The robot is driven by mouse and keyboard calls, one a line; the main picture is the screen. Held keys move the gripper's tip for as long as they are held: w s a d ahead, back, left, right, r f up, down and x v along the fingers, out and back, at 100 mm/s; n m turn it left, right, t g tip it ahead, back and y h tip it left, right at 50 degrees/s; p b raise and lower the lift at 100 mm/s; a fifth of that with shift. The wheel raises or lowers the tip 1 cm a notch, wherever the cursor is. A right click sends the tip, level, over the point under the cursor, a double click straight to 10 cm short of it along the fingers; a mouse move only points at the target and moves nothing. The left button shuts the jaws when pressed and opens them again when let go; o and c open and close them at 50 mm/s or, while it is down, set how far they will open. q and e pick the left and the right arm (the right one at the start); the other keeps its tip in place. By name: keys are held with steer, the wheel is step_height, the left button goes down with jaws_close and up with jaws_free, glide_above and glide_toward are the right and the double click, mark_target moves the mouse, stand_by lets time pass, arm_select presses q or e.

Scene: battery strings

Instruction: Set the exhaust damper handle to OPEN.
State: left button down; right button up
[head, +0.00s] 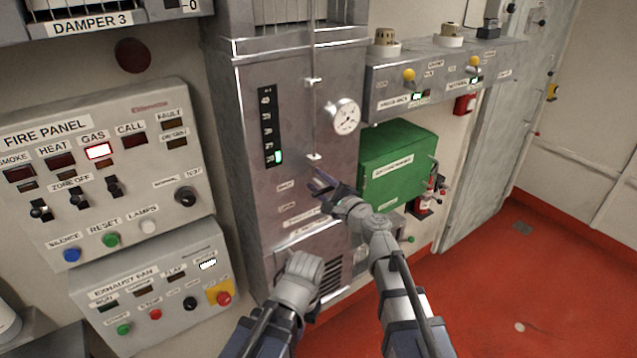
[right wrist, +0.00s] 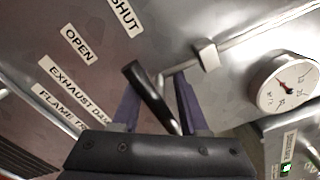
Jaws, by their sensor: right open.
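The exhaust damper handle (right wrist: 150,96), a black grip by a metal stem, shows in the right wrist view. It lies between the two purple fingers of my right gripper (right wrist: 158,106). The fingers are open, with no clear contact on the handle. In the head view my right gripper (head: 321,184) is at the front of the grey cabinet, below the gauge, and hides the handle. The OPEN label (right wrist: 78,45) and SHUT label (right wrist: 124,16) are up and left of the handle. I cannot tell which label it is set to. My left arm shows, but its fingers do not.
A round gauge (head: 345,116) and a vertical rod (head: 314,120) are on the grey cabinet (head: 262,215) above my right gripper. A green box (head: 398,157) stands to the right. The fire panel (head: 100,170) and exhaust fan panel (head: 155,285) are at left.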

steer(key=shift+c, duration=0.3)
jaws_close()
stand_by(1.1)
